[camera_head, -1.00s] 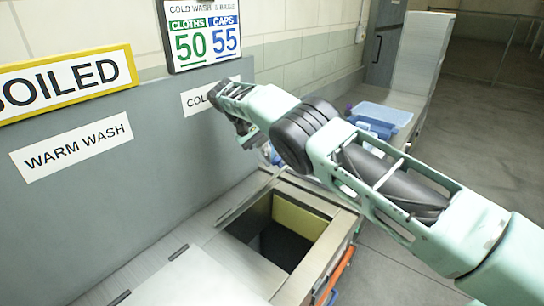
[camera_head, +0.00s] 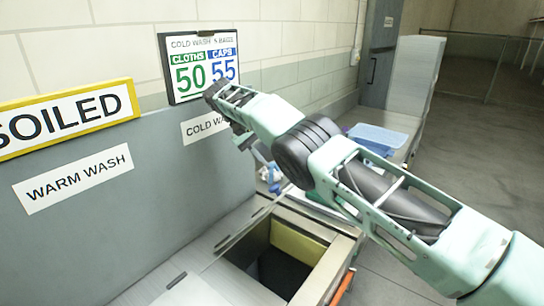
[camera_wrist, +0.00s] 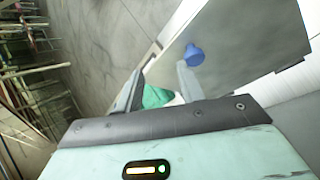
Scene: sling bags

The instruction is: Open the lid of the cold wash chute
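In the head view, a square chute opening (camera_head: 278,262) with a yellow-green inner wall shows uncovered in the grey counter. The COLD WASH label (camera_head: 203,127) is on the grey back panel above and left of it, partly covered by my gripper. I cannot make out a separate lid for this opening. My gripper (camera_head: 230,108) is raised well above the counter, in front of the label and the lower edge of the sign. In the wrist view, the two fingers of my gripper (camera_wrist: 163,78) stand apart. A green item (camera_wrist: 157,97) shows in the gap; no grip on it is visible.
A WARM WASH label (camera_head: 76,178) is farther left on the panel. A cloths and caps sign (camera_head: 185,60) hangs on the wall. A blue bin (camera_head: 378,138) and a tall white stack (camera_head: 415,85) stand behind my arm. Open floor (camera_head: 480,130) lies right.

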